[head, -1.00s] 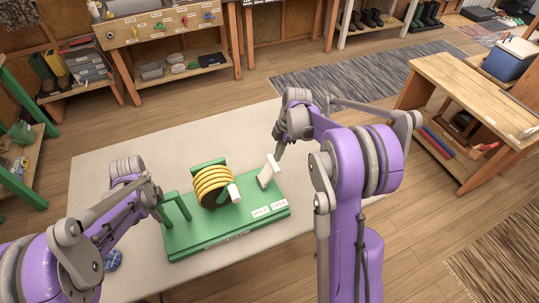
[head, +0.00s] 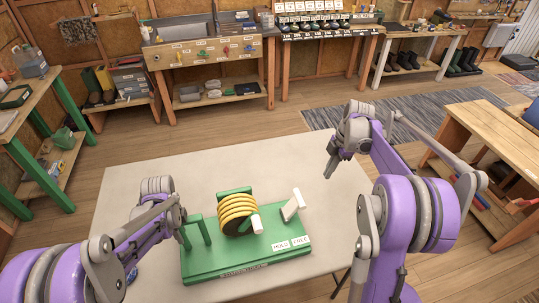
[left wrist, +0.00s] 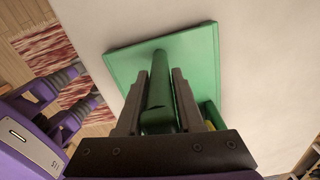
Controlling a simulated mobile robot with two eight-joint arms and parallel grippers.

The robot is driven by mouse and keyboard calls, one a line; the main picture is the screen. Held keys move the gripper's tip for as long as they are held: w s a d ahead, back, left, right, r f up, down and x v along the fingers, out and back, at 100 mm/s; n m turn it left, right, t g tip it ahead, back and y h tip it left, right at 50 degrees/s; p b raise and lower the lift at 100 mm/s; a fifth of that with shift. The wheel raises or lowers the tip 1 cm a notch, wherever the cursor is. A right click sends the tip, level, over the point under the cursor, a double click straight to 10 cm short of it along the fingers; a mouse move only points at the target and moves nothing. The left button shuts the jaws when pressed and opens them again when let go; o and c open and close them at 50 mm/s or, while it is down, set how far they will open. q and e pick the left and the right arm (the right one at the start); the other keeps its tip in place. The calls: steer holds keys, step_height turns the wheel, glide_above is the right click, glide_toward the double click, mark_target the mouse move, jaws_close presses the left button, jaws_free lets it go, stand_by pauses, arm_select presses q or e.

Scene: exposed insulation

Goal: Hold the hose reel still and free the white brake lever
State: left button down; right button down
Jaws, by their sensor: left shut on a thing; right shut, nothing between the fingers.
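The hose reel (head: 237,216), wound with a yellow hose, stands on a green base (head: 230,263) on the table. A white crank grip (head: 257,224) sticks out of its front. The white brake lever (head: 291,207) stands tilted at the right of the base, with nothing touching it. The labels HOLD and FREE lie in front of it. My left gripper (head: 184,224) is at the green handle frame (head: 206,230) left of the reel. In the left wrist view its fingers (left wrist: 160,95) close around a green bar (left wrist: 158,105). My right gripper (head: 332,166) is shut and empty, above and right of the lever.
The pale table (head: 140,185) is clear behind the base. A wooden bench (head: 470,140) stands at the right, and green shelving (head: 35,130) at the left. Drawers and shelves line the back wall.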

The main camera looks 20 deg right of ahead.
arm_select(q)
steer(key=shift+d, duration=0.1)
steer(key=shift+c, duration=2.3)
jaws_free()
step_height(320, 180, up, 12)
arm_select(e)
steer(key=s+a+r+m+t+h, duration=0.2)
steer(key=s+a+r+m, duration=0.4)
steer(key=s+a+m, duration=0.3)
arm_select(q)
steer(key=s+a+n+t, duration=0.1)
steer(key=s+n+t, duration=0.2)
steer(key=s+n, duration=0.6)
steer(key=s+a+r+n+t, duration=0.1)
steer(key=s+n+t, duration=0.2)
steer(key=s+n, duration=0.7)
steer(key=shift+s+a+n, duration=0.15)
steer(key=shift+a+n, duration=0.15)
steer(key=shift+n, duration=0.1)
arm_select(e)
steer(key=s+a+f+m+t, duration=0.2)
steer(key=s+a+m, duration=0.2)
steer(key=s, duration=0.3)
steer(key=s+a+f+m+t, duration=0.2)
steer(key=s+a+m, duration=0.2)
steer(key=s, duration=0.3)
steer(key=shift+m+h, duration=0.3)
steer(key=shift+m, duration=0.3)
